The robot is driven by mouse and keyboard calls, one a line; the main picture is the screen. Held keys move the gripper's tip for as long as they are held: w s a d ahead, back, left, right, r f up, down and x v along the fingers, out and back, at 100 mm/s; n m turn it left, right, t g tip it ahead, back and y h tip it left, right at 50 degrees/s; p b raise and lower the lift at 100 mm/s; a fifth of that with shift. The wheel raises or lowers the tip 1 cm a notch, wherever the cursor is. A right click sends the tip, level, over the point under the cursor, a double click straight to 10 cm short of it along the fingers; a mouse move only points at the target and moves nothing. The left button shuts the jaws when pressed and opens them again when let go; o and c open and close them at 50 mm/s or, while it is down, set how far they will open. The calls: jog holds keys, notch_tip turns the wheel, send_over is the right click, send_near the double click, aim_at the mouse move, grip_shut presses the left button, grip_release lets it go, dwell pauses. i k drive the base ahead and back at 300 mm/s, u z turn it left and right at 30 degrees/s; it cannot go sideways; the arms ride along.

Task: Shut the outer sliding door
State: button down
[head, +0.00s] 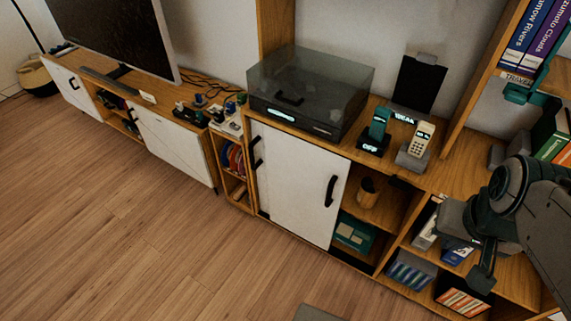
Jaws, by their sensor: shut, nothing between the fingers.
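The white sliding door (293,185) stands over the left part of the wooden cabinet under the smoky-lidded box. It has a black handle (331,191) near its right edge, and another black handle (257,152) shows at its left edge. To its right the compartment is open, with a wooden cup (368,192) and a green box (354,232) inside. I cannot tell whether a second panel lies behind the door. My gripper (481,279) is at the right, pointing down in front of the lower shelves, shut and empty, well apart from the door and its handles.
Shelves with books (529,35) rise at the right. A TV unit (170,140) runs left.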

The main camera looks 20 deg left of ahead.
aim_at(306, 182)
jog(key=u, duration=0.85)
jog(key=k, duration=0.4)
jog(key=u, duration=0.95)
jog(key=i, duration=1)
jog(key=z, duration=0.4)
